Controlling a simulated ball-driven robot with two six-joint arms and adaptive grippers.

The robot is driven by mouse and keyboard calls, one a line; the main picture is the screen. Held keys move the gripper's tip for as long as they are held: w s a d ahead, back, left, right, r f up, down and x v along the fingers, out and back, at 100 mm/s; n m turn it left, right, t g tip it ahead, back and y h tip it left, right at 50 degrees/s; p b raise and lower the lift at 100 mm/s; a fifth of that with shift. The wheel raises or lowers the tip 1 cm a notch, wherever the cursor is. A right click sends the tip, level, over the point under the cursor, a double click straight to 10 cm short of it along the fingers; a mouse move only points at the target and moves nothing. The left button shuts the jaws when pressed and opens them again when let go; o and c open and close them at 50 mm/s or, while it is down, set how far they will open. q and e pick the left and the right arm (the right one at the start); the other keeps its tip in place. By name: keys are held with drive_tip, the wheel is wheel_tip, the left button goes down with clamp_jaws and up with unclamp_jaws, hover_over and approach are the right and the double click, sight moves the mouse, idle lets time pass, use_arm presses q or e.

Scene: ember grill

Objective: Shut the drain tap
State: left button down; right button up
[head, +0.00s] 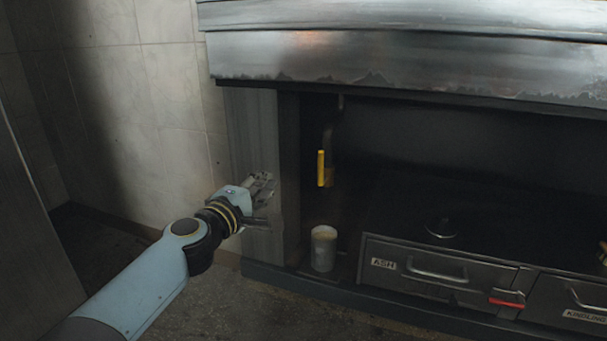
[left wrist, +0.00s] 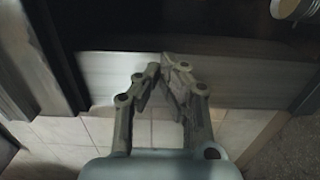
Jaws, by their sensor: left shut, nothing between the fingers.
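The drain tap shows in the head view as a yellow lever (head: 321,168) hanging upright beside a dark pipe (head: 329,140), in the recess under the grill's hood. A pale cup (head: 323,248) stands below it on the ledge. My left gripper (head: 266,190) is in front of the grey post to the left of the tap, apart from the lever. In the left wrist view my left gripper (left wrist: 163,66) has its fingertips together with nothing between them. The cup's rim (left wrist: 290,8) shows at the top right there.
An ash drawer (head: 420,276) with a metal handle and a red latch (head: 506,303) is to the right of the cup. A kindling drawer (head: 575,300) is further right. The grey post (head: 255,135) borders the recess. The metal hood (head: 400,60) overhangs it. A tiled wall stands at left.

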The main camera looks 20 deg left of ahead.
use_arm(q)
drive_tip(key=shift+r, duration=0.1)
drive_tip(key=w+d, duration=0.5)
drive_tip(key=w, duration=0.5)
drive_tip(key=shift+w+b, duration=0.25)
drive_tip(key=shift+b, duration=0.1)
use_arm(e)
drive_tip(key=shift+w+a+r+t, duration=0.15)
drive_tip(key=shift+w+r+t, duration=0.25)
drive_tip(key=shift+r+t, duration=0.25)
use_arm(q)
drive_tip(key=shift+s+a, duration=0.1)
use_arm(e)
drive_tip(key=shift+f, duration=0.1)
